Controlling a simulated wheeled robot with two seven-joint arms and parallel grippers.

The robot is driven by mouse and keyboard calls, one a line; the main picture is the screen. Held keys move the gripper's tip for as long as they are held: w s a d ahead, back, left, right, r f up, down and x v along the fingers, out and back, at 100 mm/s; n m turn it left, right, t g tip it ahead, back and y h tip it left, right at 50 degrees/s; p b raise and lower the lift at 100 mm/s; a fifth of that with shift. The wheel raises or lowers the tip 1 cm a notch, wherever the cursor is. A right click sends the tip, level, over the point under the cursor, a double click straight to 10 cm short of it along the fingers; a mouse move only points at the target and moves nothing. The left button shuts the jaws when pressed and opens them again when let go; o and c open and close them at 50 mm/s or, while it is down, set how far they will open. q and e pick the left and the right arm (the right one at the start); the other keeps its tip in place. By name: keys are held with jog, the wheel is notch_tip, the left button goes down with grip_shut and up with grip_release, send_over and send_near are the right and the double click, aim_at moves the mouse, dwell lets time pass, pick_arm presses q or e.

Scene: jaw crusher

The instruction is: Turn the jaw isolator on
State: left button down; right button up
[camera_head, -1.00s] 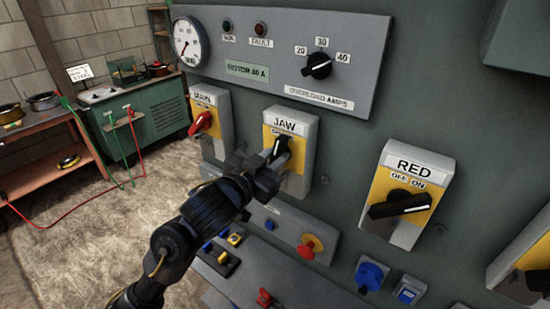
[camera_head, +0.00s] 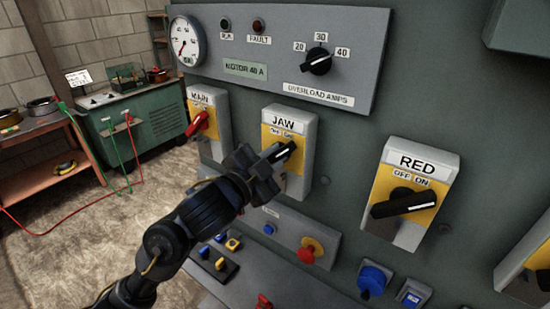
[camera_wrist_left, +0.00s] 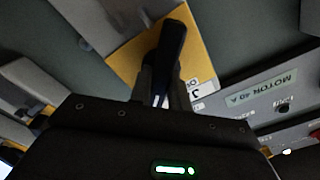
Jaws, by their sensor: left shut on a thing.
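The jaw isolator (camera_head: 303,128) is a grey box with a yellow plate, labelled JAW, on the green panel. Its black handle (camera_head: 287,153) slants up to the right, toward the ON side of the label. My left gripper (camera_head: 277,160) is at the handle and shut on it. In the left wrist view the black handle (camera_wrist_left: 171,50) stands between the two fingers (camera_wrist_left: 163,88) in front of the yellow plate. The fingers partly hide the handle's lower part. My right gripper is in neither view.
The MAIN isolator (camera_head: 210,110) with a red handle is to the left. The RED isolator (camera_head: 415,185) is to the right. Below are a red mushroom button (camera_head: 309,250) and a blue knob (camera_head: 374,279). The overload amps dial (camera_head: 318,62) is above.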

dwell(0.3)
pick_arm(q)
jog(key=c, duration=1.3)
grip_release()
jog(key=p+v, duration=0.2)
jog(key=v, duration=0.9)
jog(key=shift+p, duration=0.4)
jog(key=shift+w, duration=0.1)
